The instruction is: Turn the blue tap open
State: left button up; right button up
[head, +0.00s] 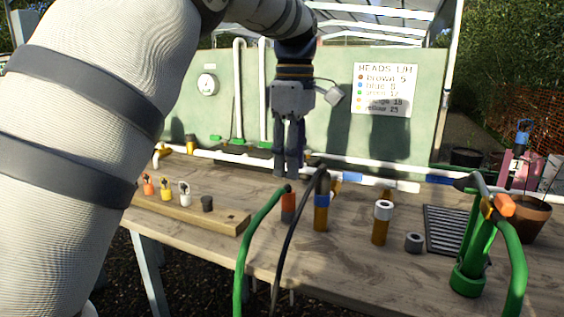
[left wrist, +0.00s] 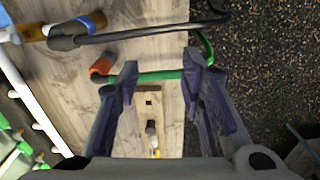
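A white pipe (head: 395,184) runs along the back of the bench and carries blue parts: a blue sleeve (head: 350,179) right of my left gripper and another blue piece (head: 438,180) farther right. I cannot tell whether either is the blue tap's handle. My left gripper (head: 288,172) points down above the bench, left of the blue sleeve. In the left wrist view its two fingers (left wrist: 162,66) stand apart with nothing held between them. A green hose (left wrist: 160,76) crosses beyond the fingertips. A blue-topped tube (left wrist: 94,21) lies at upper left there. My right gripper is not in view.
A wooden block (head: 190,209) holds several small coloured pieces at the left. A green hose (head: 247,235) and a black hose (head: 287,240) arch over the bench front. Tubes, a dark grate (head: 448,229) and a green stand (head: 468,277) occupy the right.

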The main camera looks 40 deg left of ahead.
aim_at(347, 175)
jog(key=i, duration=0.85)
